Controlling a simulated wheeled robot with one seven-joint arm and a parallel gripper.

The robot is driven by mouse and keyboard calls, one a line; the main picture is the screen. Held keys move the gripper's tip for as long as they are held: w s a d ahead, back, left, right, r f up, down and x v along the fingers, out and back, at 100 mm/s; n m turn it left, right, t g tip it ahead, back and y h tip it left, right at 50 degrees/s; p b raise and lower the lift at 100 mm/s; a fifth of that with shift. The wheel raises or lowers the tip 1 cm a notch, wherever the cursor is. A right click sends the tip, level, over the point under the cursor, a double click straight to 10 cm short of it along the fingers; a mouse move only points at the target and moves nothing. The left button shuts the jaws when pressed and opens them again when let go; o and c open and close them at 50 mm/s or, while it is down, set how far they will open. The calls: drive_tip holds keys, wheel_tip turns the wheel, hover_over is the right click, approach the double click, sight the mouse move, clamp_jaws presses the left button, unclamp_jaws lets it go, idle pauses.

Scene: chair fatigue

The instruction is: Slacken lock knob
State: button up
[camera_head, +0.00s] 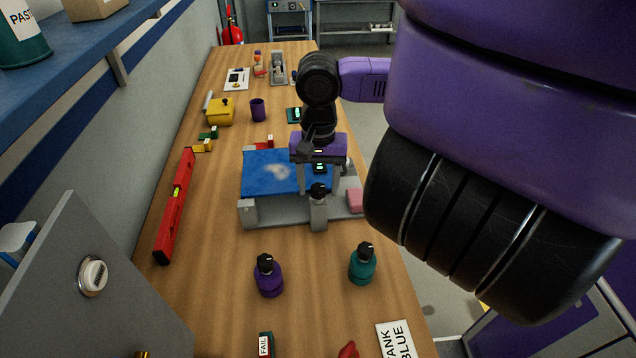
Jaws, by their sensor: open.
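A grey fixture (284,218) with a blue pad (262,175) lies on the wooden bench, mid-picture. A black knob (318,189) tops a short grey post at the fixture's front edge; it looks like the lock knob. My gripper (318,183) comes down from above with its purple palm over the fixture's right half. Its fingers are apart and point down. They appear close to the knob, one to each side in the picture, but I cannot tell the depth gap or any contact. The palm and fingers hide part of the pad and fixture behind.
A purple bottle (268,277) and a teal bottle (362,265) stand in front of the fixture. A red level (175,207) lies left. A yellow box (220,113) and purple cup (258,110) stand behind. A grey panel (85,290) fills the lower left.

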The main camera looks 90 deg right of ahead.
clamp_jaws()
